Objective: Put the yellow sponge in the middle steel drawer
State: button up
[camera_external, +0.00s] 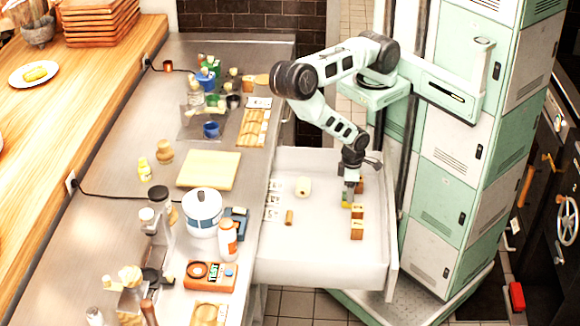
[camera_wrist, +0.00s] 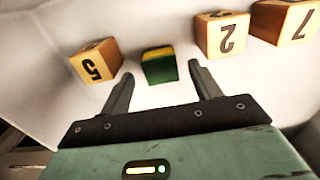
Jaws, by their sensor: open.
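The steel drawer (camera_external: 320,265) is pulled out from the counter, with a pale, bare floor around a few items. The yellow sponge, with a dark green side (camera_wrist: 160,70), lies on the drawer floor. It also shows as a small yellow-green patch in the external view (camera_external: 346,204). My gripper (camera_external: 351,190) is lowered into the right part of the drawer, close above the sponge. In the wrist view my open fingers (camera_wrist: 161,76) point at the sponge, one on each side of it in the picture. I cannot tell whether they touch it.
Numbered wooden blocks 5 (camera_wrist: 95,62), 2 (camera_wrist: 222,36) and 7 (camera_wrist: 286,22) stand close around the sponge. A cream roll (camera_external: 303,187) and a small brown cylinder (camera_external: 289,217) lie further left in the drawer. The counter (camera_external: 110,220) at left is cluttered.

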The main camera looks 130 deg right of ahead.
jog(key=w+a+r+n+y+p, duration=0.1)
jog(key=w+a+r+n+p, duration=0.15)
jog(key=r, duration=0.65)
jog(key=w+a+r+n+p, duration=0.2)
jog(key=a+r+n+p, duration=0.15)
jog(key=r, duration=0.55)
jog(key=w+a+r+n+y+p, duration=0.1)
jog(key=w+a+r+n+p, duration=0.2)
jog(key=r, duration=0.6)
jog(key=s+r+n, duration=0.3)
jog(key=r+n, duration=0.1)
jog(key=r, duration=0.5)
jog(key=s+a+r+n+h, duration=0.1)
jog(key=s+r+n, duration=0.2)
jog(key=r, duration=0.6)
jog(key=shift+s+a+n+b, duration=0.15)
jog(key=shift+s+n+b, duration=0.3)
jog(key=shift+s, duration=0.25)
notch_tip(320, 180, down, 10)
jog(key=b, duration=0.9)
jog(key=shift+w+b, duration=0.35)
